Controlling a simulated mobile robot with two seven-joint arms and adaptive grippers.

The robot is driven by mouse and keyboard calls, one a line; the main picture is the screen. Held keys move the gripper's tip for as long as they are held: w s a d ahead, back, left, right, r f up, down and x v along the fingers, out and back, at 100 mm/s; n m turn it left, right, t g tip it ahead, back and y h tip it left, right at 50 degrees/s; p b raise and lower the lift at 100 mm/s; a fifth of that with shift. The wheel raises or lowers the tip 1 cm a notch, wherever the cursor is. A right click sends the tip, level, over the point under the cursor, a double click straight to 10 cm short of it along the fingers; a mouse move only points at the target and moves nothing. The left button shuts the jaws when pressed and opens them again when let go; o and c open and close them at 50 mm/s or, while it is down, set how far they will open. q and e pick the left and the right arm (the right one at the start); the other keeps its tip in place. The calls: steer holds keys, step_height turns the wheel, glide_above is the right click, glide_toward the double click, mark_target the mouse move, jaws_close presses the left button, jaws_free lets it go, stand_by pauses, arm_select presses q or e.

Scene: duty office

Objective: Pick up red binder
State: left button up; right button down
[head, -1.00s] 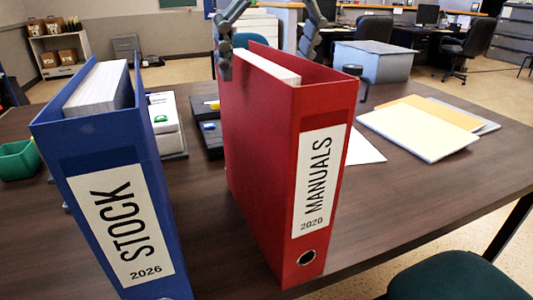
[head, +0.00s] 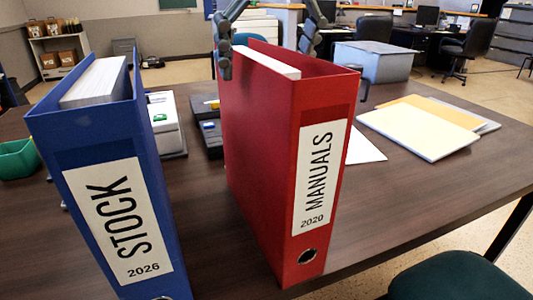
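The red binder (head: 262,165) stands upright on the table, its spine label reading MANUALS 2020 facing me. Two dark fingers of one gripper (head: 264,62) come down from the top edge of the head view at the binder's far end. One finger is at its left cover; the other passes behind the right cover's top edge, its tip hidden. The fingers are spread apart astride the binder, and contact is not clear. The arm is out of frame; I take this as my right gripper. My other gripper is not in view.
A blue STOCK 2026 binder (head: 85,150) stands close on the left. A green container (head: 17,160) is at the left, and folders and papers (head: 418,130) lie at the right. A chair (head: 458,277) is at front right.

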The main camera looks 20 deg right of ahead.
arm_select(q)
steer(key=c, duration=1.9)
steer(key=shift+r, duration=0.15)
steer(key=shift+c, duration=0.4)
